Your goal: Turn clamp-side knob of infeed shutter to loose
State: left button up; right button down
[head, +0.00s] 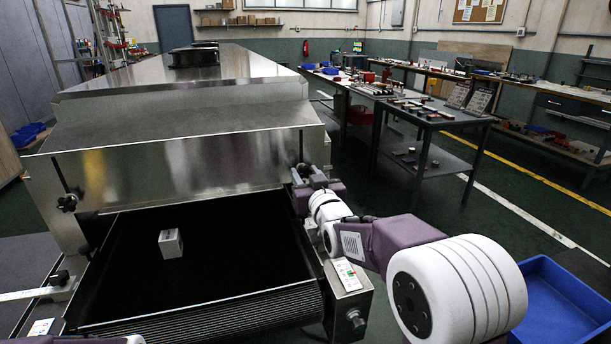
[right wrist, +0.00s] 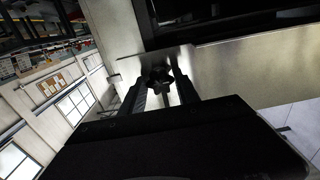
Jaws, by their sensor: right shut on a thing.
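The infeed shutter (head: 185,165) is a shiny metal plate hanging across the dryer mouth above the black belt. My right gripper (head: 302,175) is at the shutter's right edge. In the right wrist view, my right gripper (right wrist: 160,88) has its two fingers on either side of a dark lobed knob (right wrist: 158,76) and is shut on it. In the head view this knob is hidden behind my gripper. Another dark knob (head: 67,202) sits at the shutter's left edge. My left gripper is out of view.
A small pale box (head: 171,244) stands on the black belt (head: 215,275). A control box (head: 347,275) with a label is beside the belt, below my right arm. A blue crate (head: 562,300) is at the right. Worktables (head: 425,118) stand farther back.

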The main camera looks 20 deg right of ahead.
jog(key=shift+n, duration=0.3)
jog(key=n+b, duration=0.1)
jog(key=n, duration=0.2)
jog(key=shift+f+b, duration=0.15)
jog(key=shift+b, duration=0.2)
jog(key=n+b, duration=0.1)
jog(key=n, duration=0.2)
jog(key=shift+n, duration=0.3)
jog(key=n+b, duration=0.2)
jog(key=n, duration=0.1)
jog(key=shift+n, duration=0.3)
jog(key=n+b, duration=0.1)
jog(key=n, duration=0.2)
jog(key=shift+n, duration=0.4)
jog(key=n+b, duration=0.3)
jog(key=n, duration=0.3)
jog(key=shift+b, duration=0.4)
jog(key=n+b, duration=0.3)
jog(key=n, duration=0.1)
jog(key=shift+f, duration=0.1)
jog(key=shift+n+b, duration=0.65)
jog(key=shift+n, duration=0.35)
